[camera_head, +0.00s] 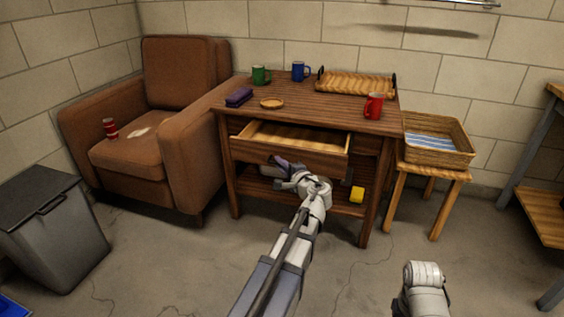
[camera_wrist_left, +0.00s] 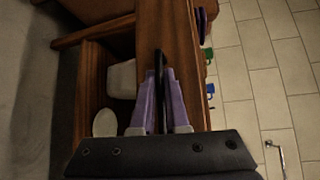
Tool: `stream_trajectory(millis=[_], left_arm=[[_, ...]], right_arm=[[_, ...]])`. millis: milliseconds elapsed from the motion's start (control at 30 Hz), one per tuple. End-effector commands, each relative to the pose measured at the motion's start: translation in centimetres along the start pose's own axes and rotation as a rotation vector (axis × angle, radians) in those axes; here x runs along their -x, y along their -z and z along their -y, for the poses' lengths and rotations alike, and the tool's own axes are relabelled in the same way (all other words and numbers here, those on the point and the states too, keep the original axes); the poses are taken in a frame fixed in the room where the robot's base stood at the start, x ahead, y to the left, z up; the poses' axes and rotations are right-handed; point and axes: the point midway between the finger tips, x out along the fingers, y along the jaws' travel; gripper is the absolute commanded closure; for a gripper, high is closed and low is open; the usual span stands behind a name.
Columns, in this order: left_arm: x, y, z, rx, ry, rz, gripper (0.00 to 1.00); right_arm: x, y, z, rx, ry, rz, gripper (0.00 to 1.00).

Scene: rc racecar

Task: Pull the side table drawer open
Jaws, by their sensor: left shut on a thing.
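The wooden side table (camera_head: 330,88) stands against the wall in the head view. Its drawer (camera_head: 292,148) is pulled out, and the pale interior that shows looks empty. My left gripper (camera_head: 278,168) is at the drawer's front face. In the left wrist view its purple fingers (camera_wrist_left: 162,100) are closed around the dark drawer handle (camera_wrist_left: 158,68), with the brown drawer front (camera_wrist_left: 176,40) behind. The handle is hidden by the gripper in the head view. Only part of my right arm shows at the lower right; its gripper is out of view.
A brown armchair (camera_head: 150,120) stands left, and a stool with a basket (camera_head: 437,140) right. A yellow object (camera_head: 357,194) lies on the lower shelf.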

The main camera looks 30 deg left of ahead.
Motion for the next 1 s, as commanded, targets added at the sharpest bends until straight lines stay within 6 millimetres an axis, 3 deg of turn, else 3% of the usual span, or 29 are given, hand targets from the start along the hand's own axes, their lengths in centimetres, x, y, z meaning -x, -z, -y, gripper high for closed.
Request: stream_trajectory(millis=[233,600,633,800,900,1000], left_arm=[[1.9,-1.8,-0.5,0.0,0.001,0.0,1.0],[2.0,-2.0,-0.5,-0.001,0.001,0.0,1.0],[2.0,-1.9,-0.5,-0.001,0.001,0.0,0.87],[2.0,-1.9,-0.5,-0.001,0.001,0.0,0.67],[2.0,-1.9,-0.5,-0.001,0.001,0.0,0.58],[2.0,-2.0,-0.5,-0.001,0.001,0.0,0.58]], right_arm=[[0.0,0.0,0.0,0.0,0.0,0.0,0.5],[0.0,0.0,0.0,0.0,0.0,0.0,0.5],[0.0,0.0,0.0,0.0,0.0,0.0,0.5],[0.0,0.0,0.0,0.0,0.0,0.0,0.5],[0.0,0.0,0.0,0.0,0.0,0.0,0.5],[0.0,0.0,0.0,0.0,0.0,0.0,0.5]])
